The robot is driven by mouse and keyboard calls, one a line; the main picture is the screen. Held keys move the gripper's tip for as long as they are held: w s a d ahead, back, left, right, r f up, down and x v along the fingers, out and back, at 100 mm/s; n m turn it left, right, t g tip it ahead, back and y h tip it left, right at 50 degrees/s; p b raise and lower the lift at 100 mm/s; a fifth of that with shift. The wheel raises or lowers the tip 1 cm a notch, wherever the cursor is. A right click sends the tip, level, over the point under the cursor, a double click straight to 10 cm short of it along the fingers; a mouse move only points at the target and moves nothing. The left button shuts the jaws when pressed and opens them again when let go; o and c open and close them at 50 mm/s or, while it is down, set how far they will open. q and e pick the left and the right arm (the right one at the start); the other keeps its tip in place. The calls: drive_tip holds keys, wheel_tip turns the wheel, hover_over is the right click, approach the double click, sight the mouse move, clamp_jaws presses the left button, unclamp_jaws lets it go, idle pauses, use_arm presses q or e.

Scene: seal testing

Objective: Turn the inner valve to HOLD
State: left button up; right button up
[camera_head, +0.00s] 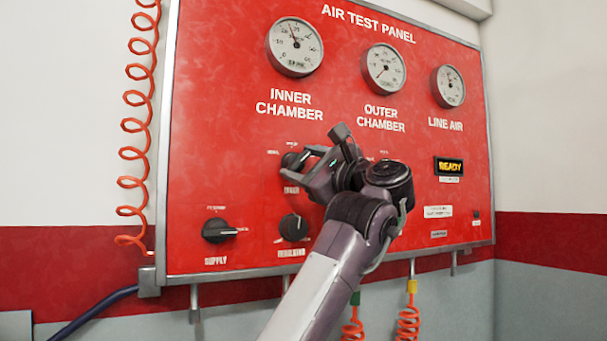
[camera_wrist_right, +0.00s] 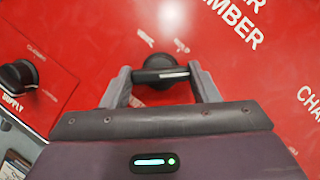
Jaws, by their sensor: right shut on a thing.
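The inner valve (camera_head: 291,160) is a black knob on the red air test panel (camera_head: 225,125), below the inner chamber label and gauge. My right gripper (camera_head: 299,168) is at this knob, with its fingers shut on the knob's handle. In the right wrist view the handle (camera_wrist_right: 160,75) lies between the two grey fingers, with a white line along it. The small position labels around the knob are too blurred to read for certain. My left gripper is not in view.
The supply knob (camera_head: 219,230) and the regulator knob (camera_head: 293,227) sit lower on the panel. The outer chamber valve is hidden behind my right wrist. Three gauges line the top. A display (camera_head: 449,166) reads READY. Orange coiled hoses (camera_head: 140,120) hang at the left and below.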

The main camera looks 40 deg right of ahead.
drive_tip(key=n+y+b, duration=0.1)
drive_tip(key=n, duration=0.1)
drive_tip(key=n+g+b, duration=0.1)
drive_tip(key=n, duration=0.2)
drive_tip(key=shift+d+g+y, duration=0.15)
drive_tip(key=shift+g+y, duration=0.15)
drive_tip(key=shift+y, duration=0.1)
drive_tip(key=n+g, duration=0.1)
drive_tip(key=n, duration=0.3)
drive_tip(key=shift+r+n+y+b, duration=0.1)
drive_tip(key=shift+n+y+b, duration=0.2)
drive_tip(key=shift+b, duration=0.05)
drive_tip(key=shift+g, duration=0.3)
drive_tip(key=o, duration=1)
drive_tip(key=shift+r, duration=0.1)
drive_tip(key=shift+s, duration=0.1)
